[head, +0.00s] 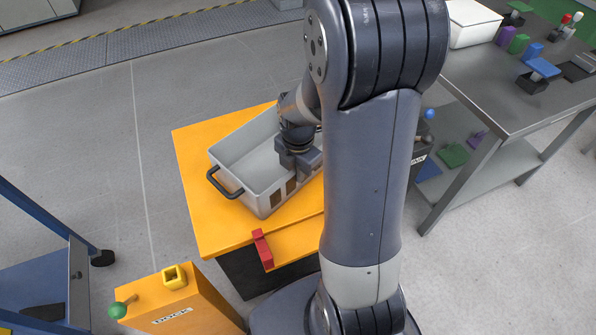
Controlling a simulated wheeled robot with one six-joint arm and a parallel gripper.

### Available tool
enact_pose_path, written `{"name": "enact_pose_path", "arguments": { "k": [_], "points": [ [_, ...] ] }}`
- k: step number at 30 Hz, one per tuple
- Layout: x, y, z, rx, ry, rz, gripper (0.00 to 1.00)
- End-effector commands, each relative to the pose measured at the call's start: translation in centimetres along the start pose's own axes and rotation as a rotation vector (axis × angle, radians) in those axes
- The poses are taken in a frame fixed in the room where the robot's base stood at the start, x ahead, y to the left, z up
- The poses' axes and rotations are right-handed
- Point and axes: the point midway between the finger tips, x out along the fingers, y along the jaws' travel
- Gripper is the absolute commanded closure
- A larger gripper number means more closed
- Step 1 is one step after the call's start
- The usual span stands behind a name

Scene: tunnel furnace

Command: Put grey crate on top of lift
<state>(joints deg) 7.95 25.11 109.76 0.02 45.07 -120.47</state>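The grey crate (245,168) is an open, empty-looking box with a dark handle on its left end. It is over the orange top of the lift (203,222), turned at an angle to the top's edges. I cannot tell whether its base rests fully on the top. My gripper (300,170) points down at the crate's right part, at or just over its wall. Its fingertips are not clear, and my arm hides the crate's right end and the right part of the lift.
A red block-shaped part (263,248) is at the lift's front edge. An orange dock post (178,300) with a green-knobbed lever stands at front left. A blue cart (45,265) is at left. A steel table (510,85) with small objects is at right. Floor at back left is clear.

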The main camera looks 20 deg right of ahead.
Motion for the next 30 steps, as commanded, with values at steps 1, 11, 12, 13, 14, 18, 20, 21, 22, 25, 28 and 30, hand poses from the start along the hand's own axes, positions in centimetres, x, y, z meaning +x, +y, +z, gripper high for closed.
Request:
{"name": "enact_pose_path", "arguments": {
  "k": [1, 11, 12, 13, 14, 18, 20, 21, 22, 25, 28, 30],
  "points": [
    [-0.1, 0.1, 0.0, 0.000, -0.001, 0.003, 1.00],
    [0.2, 0.0, 0.0, 0.000, 0.000, 0.000, 0.80],
    [0.2, 0.0, 0.0, 0.000, 0.000, 0.000, 0.77],
    [0.2, 0.0, 0.0, 0.000, 0.000, 0.000, 0.75],
    [0.2, 0.0, 0.0, 0.000, 0.000, 0.000, 0.75],
    [0.2, 0.0, 0.0, 0.000, 0.000, 0.000, 0.75],
    [0.2, 0.0, 0.0, 0.000, 0.000, 0.000, 0.75],
    [0.0, 0.0, 0.0, 0.000, 0.000, 0.000, 0.75],
    [-0.1, 0.0, 0.0, 0.000, 0.000, 0.000, 0.75],
    [-1.3, 0.1, 0.0, 0.000, -0.002, 0.003, 0.75],
    [-3.3, 0.1, 0.1, 0.000, -0.003, 0.005, 0.75],
    [-4.9, 0.1, 0.1, 0.000, -0.003, 0.005, 0.75]
  ]
}}
